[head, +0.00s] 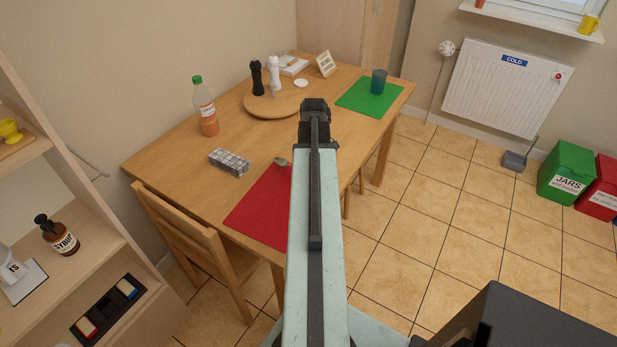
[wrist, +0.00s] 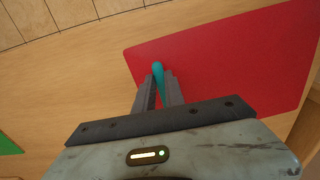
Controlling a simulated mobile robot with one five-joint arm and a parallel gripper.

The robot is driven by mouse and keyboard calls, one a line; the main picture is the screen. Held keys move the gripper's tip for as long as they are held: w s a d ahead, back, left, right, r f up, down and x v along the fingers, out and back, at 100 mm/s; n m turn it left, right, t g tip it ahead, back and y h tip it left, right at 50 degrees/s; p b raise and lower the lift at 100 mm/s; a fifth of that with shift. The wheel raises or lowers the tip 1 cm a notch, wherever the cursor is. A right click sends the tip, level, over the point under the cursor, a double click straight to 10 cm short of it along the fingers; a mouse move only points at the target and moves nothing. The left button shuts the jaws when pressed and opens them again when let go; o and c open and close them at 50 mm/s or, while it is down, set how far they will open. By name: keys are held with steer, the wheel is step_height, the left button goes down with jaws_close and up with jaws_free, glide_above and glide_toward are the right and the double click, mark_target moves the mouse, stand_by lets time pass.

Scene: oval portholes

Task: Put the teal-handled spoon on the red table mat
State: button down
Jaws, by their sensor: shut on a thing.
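The teal-handled spoon shows in the wrist view as a teal handle (wrist: 158,70) between my fingers; the rest of it is hidden. My gripper (wrist: 160,80) is shut on this handle, by the edge of the red table mat (wrist: 230,60). I cannot tell whether the spoon touches the mat or table. In the head view the red mat (head: 262,212) lies at the table's near right side, partly covered by my arm. A small greyish thing shows at the mat's far edge there, too small to make out. My gripper is not clear in that view.
The wooden table (head: 180,150) also holds a checked box (head: 229,162), a bottle (head: 205,107), a round board (head: 262,110) with two mills, and a green mat (head: 357,103) with a cup (head: 378,82). A chair (head: 195,240) stands at the near side.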

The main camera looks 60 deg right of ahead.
step_height(320, 180, down, 2)
steer(key=shift+f+b, duration=0.2)
steer(key=shift+b, duration=0.35)
steer(key=shift+w+r, duration=0.1)
steer(key=shift+r, duration=0.1)
steer(key=shift+f, duration=0.15)
steer(key=c, duration=1.4)
jaws_free()
step_height(320, 180, up, 12)
steer(key=p, duration=1.2)
steer(key=shift+a, duration=0.1)
